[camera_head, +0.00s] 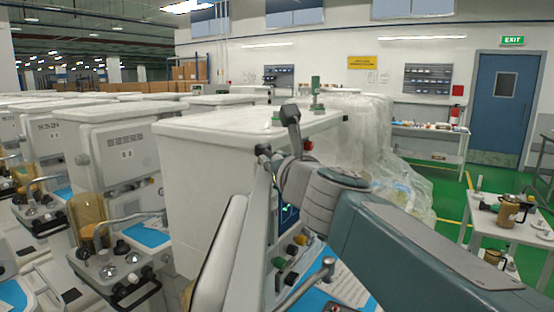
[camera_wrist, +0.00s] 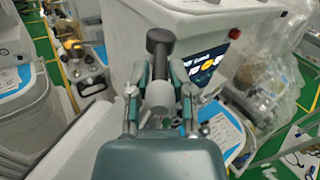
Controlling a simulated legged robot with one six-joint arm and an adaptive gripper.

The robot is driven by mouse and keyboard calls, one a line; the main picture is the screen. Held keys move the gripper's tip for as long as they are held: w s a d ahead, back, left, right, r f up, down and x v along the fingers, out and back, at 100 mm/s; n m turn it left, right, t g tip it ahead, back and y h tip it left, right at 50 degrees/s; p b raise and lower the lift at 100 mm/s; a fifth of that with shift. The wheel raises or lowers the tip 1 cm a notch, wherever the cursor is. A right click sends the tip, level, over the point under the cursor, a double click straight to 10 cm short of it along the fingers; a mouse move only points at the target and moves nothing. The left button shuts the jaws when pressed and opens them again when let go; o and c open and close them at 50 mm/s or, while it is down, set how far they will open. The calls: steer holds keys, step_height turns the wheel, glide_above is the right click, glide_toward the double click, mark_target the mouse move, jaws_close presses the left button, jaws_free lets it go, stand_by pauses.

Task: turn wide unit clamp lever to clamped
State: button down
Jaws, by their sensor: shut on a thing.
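The clamp lever has a dark grey round-ended knob (camera_wrist: 160,42) on a paler stem, which stands up in the middle of the wrist view. My gripper (camera_wrist: 161,76) has one finger on each side of the lever and is shut on it below the knob. In the head view the dark knob (camera_head: 290,114) rises above the end of my arm, beside the wide white unit (camera_head: 205,175). My wrist hides the lever's base, and the fingers are hard to make out in the head view. I cannot tell the clamp's state.
A lit screen (camera_wrist: 205,64) and a red knob (camera_wrist: 234,33) are close on the right in the wrist view. More white carts (camera_head: 112,150) stand close together at left. Clear plastic wrap (camera_head: 360,130) is behind. A side table (camera_head: 505,228) and green floor are at right.

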stand_by(0.4)
steer(key=c, duration=0.6)
jaws_free()
steer(key=shift+c, duration=0.2)
steer(key=shift+s, duration=0.1)
steer(key=v, duration=1.1)
steer(key=shift+s, duration=0.4)
steer(key=shift+c, duration=0.3)
